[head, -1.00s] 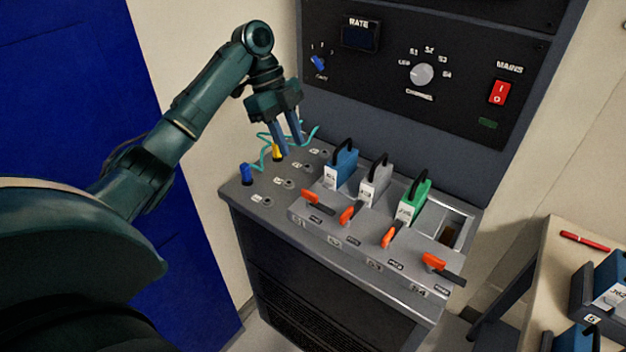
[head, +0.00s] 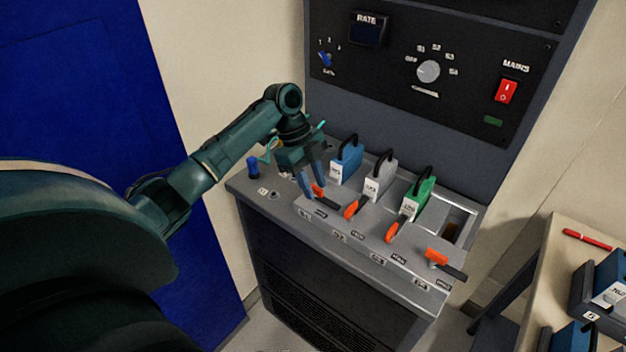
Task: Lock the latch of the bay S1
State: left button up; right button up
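The S1 latch, an orange-ended lever (head: 319,191) with a dark bar, lies crosswise at the left end of the bay row, in front of the blue module (head: 346,160) in bay S1. My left gripper (head: 312,195) is at this latch, fingers pointing down and apart, close around or just beside its orange end. Its fingers partly hide the latch; I cannot tell whether they touch it. My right gripper is not in view.
Bay S2 holds a grey module (head: 380,176) and bay S3 a green one (head: 417,194), each with an orange latch in front. Bay S4 (head: 457,226) is open and empty; its latch (head: 437,258) lies crosswise. A blue plug (head: 252,167) stands at left.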

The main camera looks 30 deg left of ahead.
pick_arm(q)
jog(key=shift+c, duration=0.5)
grip_shut()
jog(key=shift+n, duration=0.3)
jog(key=n+t, duration=0.1)
jog(key=n, duration=0.2)
jog(key=shift+s+n+t, duration=0.15)
jog(key=shift+n+t, duration=0.15)
jog(key=shift+t, duration=0.1)
jog(key=n, duration=0.2)
jog(key=n+t+y, duration=0.1)
jog(key=n, duration=0.1)
jog(key=shift+s+n+t, duration=0.1)
jog(key=shift+n+t, duration=0.2)
jog(key=n+t+y, duration=0.1)
jog(key=n, duration=0.3)
jog(key=shift+d, duration=0.15)
jog(key=n+y, duration=0.1)
jog(key=n, duration=0.1)
jog(key=n+y, duration=0.1)
jog(key=n, duration=0.1)
jog(key=shift+d+t, duration=0.1)
jog(key=shift+t, duration=0.2)
jog(key=shift+n, duration=0.5)
